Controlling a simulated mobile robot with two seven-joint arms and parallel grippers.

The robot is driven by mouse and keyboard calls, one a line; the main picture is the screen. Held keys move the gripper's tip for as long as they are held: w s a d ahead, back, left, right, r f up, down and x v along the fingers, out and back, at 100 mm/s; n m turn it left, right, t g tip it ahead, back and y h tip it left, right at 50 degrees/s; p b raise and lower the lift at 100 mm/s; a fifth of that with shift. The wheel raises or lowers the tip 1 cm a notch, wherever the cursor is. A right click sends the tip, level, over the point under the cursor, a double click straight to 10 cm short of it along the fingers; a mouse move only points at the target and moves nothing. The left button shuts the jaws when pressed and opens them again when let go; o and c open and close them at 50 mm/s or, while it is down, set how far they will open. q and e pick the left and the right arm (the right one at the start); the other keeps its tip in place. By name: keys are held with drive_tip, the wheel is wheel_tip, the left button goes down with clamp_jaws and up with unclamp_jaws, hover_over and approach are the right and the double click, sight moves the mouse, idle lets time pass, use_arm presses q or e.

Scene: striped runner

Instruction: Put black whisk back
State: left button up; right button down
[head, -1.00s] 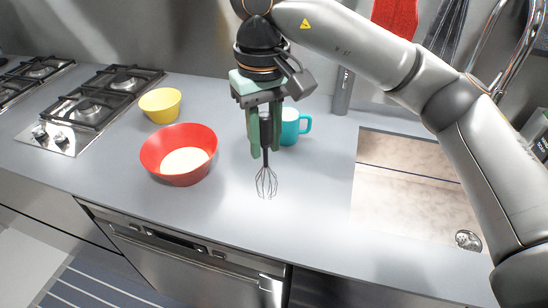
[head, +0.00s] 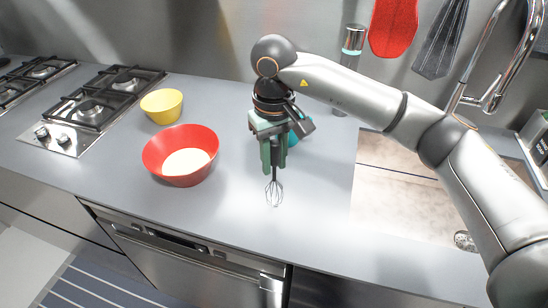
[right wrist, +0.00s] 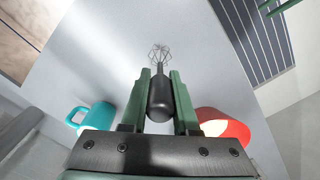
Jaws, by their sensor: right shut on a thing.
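The black whisk (head: 274,190) hangs with its wire end down from my right gripper (head: 274,160), over the counter to the right of the red bowl. My right gripper is shut on the black handle. In the right wrist view the whisk's handle (right wrist: 159,98) sits between the two green fingers, and its wires point away from me. I cannot tell for sure whether the wire tip touches the counter.
A red bowl (head: 160,158) with pale contents and a yellow bowl (head: 150,107) stand left on the grey counter (head: 230,215). A teal mug (right wrist: 100,114) is mostly hidden behind my gripper in the head view. A stove (head: 85,110) is left, a sink (head: 400,215) right.

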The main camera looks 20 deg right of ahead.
drive_tip(key=shift+f, duration=0.15)
drive_tip(key=c, duration=0.7)
unclamp_jaws()
drive_tip(key=shift+o, duration=0.2)
wheel_tip(320, 180, up, 12)
drive_tip(key=shift+r, duration=0.2)
